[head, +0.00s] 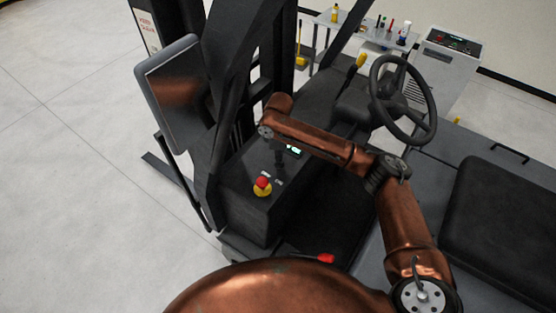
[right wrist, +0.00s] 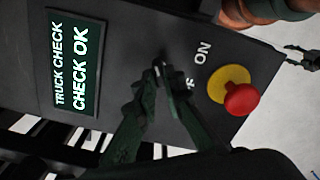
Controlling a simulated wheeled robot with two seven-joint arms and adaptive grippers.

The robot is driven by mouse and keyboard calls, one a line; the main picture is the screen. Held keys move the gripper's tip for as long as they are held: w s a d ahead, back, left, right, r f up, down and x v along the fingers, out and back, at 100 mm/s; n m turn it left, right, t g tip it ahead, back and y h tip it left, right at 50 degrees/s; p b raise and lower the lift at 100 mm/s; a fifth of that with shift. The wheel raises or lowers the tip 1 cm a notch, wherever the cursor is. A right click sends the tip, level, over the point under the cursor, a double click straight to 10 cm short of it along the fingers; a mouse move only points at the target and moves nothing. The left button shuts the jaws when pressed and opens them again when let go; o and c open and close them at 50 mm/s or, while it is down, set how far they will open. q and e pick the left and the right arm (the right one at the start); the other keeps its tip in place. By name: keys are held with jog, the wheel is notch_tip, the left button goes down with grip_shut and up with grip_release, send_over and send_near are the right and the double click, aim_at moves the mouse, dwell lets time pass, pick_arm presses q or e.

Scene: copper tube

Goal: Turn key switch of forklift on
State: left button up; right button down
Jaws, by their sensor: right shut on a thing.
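The forklift's dark console (head: 240,213) stands left of the seat. My right gripper (right wrist: 163,76) is shut on the key switch (right wrist: 157,64) on the console, and its fingertips hide most of it. An ON label (right wrist: 203,52) is beside the fingertips; a second label by the fingers is partly covered. In the head view my right gripper (head: 280,160) points down onto the console and looks small and dark. A display (right wrist: 76,62) reads TRUCK CHECK, CHECK OK.
A red emergency button (right wrist: 241,99) on a yellow base is close to the fingers; it also shows in the head view (head: 262,183). The steering wheel (head: 403,100) and black seat (head: 500,210) are to the right. A flat screen (head: 172,92) is at left.

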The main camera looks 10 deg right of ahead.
jog(key=shift+d+f, duration=0.2)
jog(key=shift+d, duration=0.15)
jog(key=c, duration=2.1)
grip_release()
jog(key=shift+d, duration=0.1)
jog(key=shift+o, duration=0.4)
jog(key=shift+a+r, duration=0.2)
jog(key=shift+a, duration=0.15)
notch_tip(320, 180, up, 12)
jog(key=shift+f, duration=0.1)
jog(key=shift+d, duration=0.1)
